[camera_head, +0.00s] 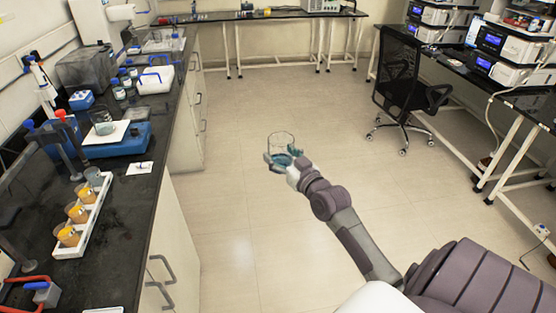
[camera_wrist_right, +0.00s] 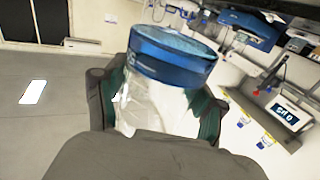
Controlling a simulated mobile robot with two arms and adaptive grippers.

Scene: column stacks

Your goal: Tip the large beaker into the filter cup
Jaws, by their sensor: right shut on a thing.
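My right gripper (camera_head: 283,158) is shut on a clear large beaker (camera_head: 281,138) with blue-teal liquid low in it. It holds the beaker roughly upright over open floor, away from the counter. In the right wrist view the beaker (camera_wrist_right: 150,100) sits between the two dark fingers, with a blue band of liquid (camera_wrist_right: 172,56) at its upper end in that picture. On the left counter a white rack (camera_head: 97,216) holds several cups with orange parts (camera_head: 78,212) and a grey, clear cup (camera_head: 94,177) at its far end. I cannot tell which is the filter cup. My left gripper is out of view.
A blue scale (camera_head: 118,145) bearing another small beaker (camera_head: 103,122) stands behind the rack. Stands with clamps rise along the counter's wall side. A black chair (camera_head: 403,85) is at the right. The floor (camera_head: 235,190) between is clear.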

